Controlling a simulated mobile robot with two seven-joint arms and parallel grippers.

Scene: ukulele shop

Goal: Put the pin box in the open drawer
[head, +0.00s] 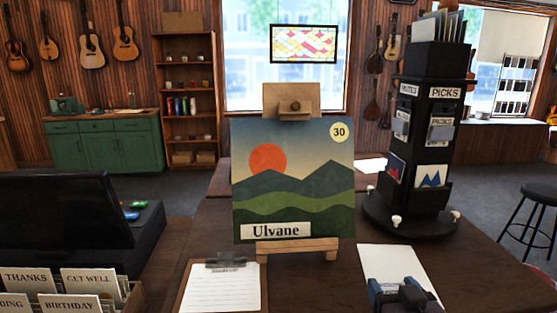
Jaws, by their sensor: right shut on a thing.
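My right gripper (405,290) is at the bottom edge, right of centre, over or in front of a white sheet of paper (385,259). Only its top shows, blue-grey and dark, cut off by the frame edge. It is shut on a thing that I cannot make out. I cannot pick out the pin box for sure. No open drawer is clearly visible. My left gripper is not in view.
A painting (293,200) on a wooden easel stands mid-table, with a clipboard (222,288) in front. A black rotating rack (425,130) stands right. Left are a large black box-like object (60,220) and a card holder (135,293). A stool (535,195) stands far right.

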